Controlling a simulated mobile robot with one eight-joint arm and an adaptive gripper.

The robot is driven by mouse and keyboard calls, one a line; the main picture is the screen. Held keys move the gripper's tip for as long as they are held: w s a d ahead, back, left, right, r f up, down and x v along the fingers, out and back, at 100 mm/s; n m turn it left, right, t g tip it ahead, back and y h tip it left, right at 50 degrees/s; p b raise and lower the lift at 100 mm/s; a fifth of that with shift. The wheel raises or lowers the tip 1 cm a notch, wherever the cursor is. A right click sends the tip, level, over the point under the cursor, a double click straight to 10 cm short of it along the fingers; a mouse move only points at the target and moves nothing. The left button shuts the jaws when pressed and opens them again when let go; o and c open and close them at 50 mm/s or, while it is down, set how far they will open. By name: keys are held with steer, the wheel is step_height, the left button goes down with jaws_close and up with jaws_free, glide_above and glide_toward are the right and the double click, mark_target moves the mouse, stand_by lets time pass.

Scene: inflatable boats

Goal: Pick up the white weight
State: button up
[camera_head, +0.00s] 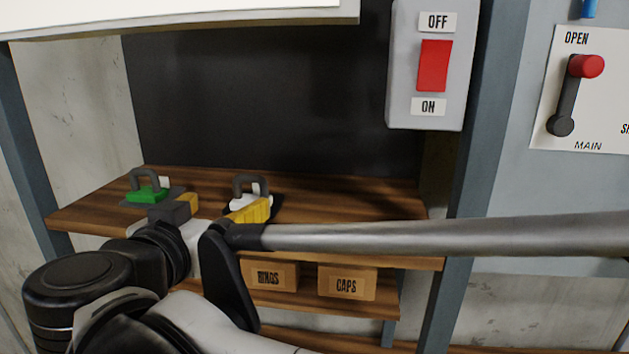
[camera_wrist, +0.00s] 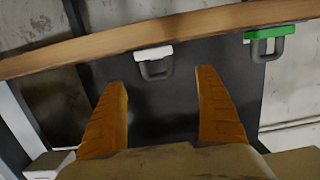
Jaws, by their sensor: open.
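The white weight (camera_head: 240,201) stands on the wooden shelf in the head view, its dark grey loop handle upright and its base partly hidden by a yellow finger of my gripper. In the wrist view the white weight (camera_wrist: 153,53) appears beyond the fingertips, between their lines, with its handle toward me. A green weight (camera_head: 147,194) with a similar handle stands to the left on the shelf; it also shows at the upper right of the wrist view (camera_wrist: 271,34). My gripper (camera_wrist: 162,77) is open, with nothing between its orange-yellow fingers. It appears apart from the white weight.
The wooden shelf (camera_head: 350,203) has free room to the right of the white weight. Boxes marked RINGS (camera_head: 270,277) and CAPS (camera_head: 346,284) sit on a lower shelf. A switch box (camera_head: 427,112) and blue-grey posts (camera_head: 472,150) stand at the right. A white panel (camera_head: 180,18) overhangs above.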

mark_target(252, 198)
steer(key=w, duration=0.3)
steer(key=w+d+p, duration=0.1)
steer(key=w, duration=0.2)
steer(key=w+f+p, duration=0.1)
steer(key=w, duration=0.2)
steer(key=shift+w+d, duration=0.25)
steer(key=shift+s, duration=0.15)
steer(key=c, duration=1.5)
